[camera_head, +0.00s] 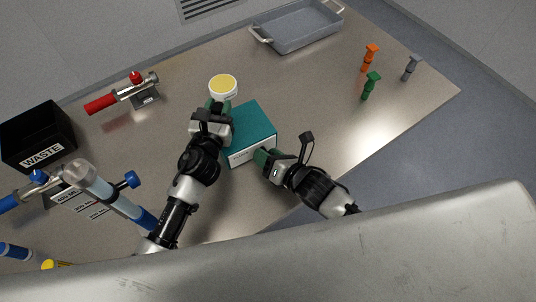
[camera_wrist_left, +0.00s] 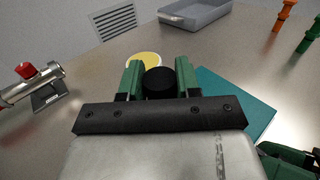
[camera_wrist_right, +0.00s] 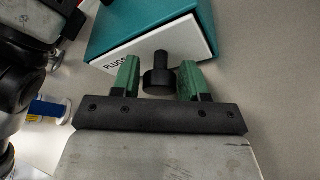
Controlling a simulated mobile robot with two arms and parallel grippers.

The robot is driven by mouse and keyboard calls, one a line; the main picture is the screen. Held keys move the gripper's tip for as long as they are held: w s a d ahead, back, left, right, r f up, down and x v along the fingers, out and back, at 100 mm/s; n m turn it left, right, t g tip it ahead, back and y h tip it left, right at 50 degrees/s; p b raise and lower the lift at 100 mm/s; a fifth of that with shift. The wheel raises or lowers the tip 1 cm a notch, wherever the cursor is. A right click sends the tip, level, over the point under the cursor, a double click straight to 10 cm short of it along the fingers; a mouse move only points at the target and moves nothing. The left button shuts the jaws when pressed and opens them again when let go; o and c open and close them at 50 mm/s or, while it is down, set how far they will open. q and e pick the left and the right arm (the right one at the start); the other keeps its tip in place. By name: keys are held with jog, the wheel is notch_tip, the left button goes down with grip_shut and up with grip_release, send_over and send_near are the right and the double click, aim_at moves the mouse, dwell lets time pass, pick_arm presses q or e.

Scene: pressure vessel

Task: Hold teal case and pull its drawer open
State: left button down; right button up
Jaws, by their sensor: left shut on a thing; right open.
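The teal case (camera_head: 250,130) stands on the table in the middle of the head view, with its white drawer front (camera_head: 252,157) facing me. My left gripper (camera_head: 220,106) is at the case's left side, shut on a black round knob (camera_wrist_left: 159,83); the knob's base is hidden. The case also shows in the right wrist view (camera_wrist_right: 130,22). There the drawer front (camera_wrist_right: 150,47) carries partly covered lettering and a black drawer knob (camera_wrist_right: 160,75). My right gripper (camera_wrist_right: 160,80) is open, its green fingers on either side of this knob with gaps. The drawer looks closed.
A round container with a yellow top (camera_head: 223,86) stands just behind my left gripper. A grey tray (camera_head: 300,30) is at the back, several coloured plugs (camera_head: 371,85) at right. A red-handled valve (camera_head: 135,92) and black waste bin (camera_head: 38,135) are at left. Table right of the case is clear.

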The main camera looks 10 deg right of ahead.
jog(key=shift+c, duration=0.2)
grip_shut()
jog(key=s+d, duration=0.1)
jog(key=s, duration=0.1)
jog(key=s+d, duration=0.1)
jog(key=s, duration=0.5)
jog(key=shift+s+d, duration=0.15)
jog(key=shift+d, duration=0.25)
jog(key=shift+o, duration=0.2)
grip_release()
jog(key=v, duration=1.2)
